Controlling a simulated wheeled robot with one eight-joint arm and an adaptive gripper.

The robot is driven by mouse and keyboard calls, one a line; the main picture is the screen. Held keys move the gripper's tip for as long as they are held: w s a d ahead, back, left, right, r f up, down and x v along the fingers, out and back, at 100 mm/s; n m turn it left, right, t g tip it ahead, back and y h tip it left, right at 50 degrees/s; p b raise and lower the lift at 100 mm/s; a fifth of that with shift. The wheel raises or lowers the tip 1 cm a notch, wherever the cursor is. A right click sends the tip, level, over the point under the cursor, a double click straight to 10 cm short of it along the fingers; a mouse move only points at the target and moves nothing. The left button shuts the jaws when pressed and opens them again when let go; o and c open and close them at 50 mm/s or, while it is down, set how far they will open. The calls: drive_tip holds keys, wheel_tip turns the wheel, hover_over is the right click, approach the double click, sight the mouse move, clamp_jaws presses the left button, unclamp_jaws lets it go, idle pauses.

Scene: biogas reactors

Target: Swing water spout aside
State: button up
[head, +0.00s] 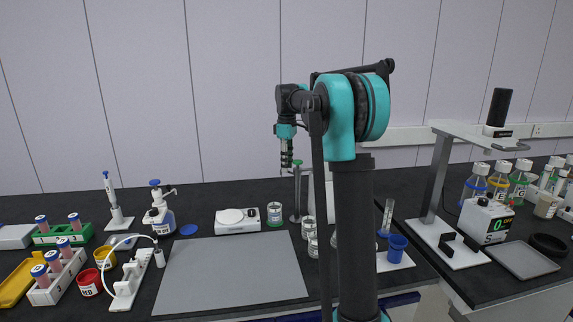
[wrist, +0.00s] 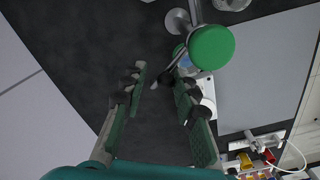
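The water spout looks to be the slim metal post (head: 297,192) with a green cap on a round base, near the middle of the bench in the head view. In the wrist view its green cap (wrist: 212,47) is large at the upper right, and a thin grey tube (wrist: 174,66) slants from beside it toward the space between my fingertips. My gripper (head: 286,165) points down just left of the post's top. In the wrist view my gripper (wrist: 160,92) is open, with one finger on each side of the tube's tip. I cannot tell whether either finger touches it.
A beaker with green liquid (head: 274,214) and a white scale (head: 237,221) stand left of the post. Several small jars are close to its right. A grey mat (head: 232,270) lies in front, largely clear. My arm hides part of a white panel (head: 329,198).

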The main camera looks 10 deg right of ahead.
drive_tip(key=shift+s+a, duration=0.15)
drive_tip(key=shift+s, duration=0.05)
idle(0.4)
drive_tip(key=shift+r, duration=3.8)
drive_tip(key=shift+s, duration=0.1)
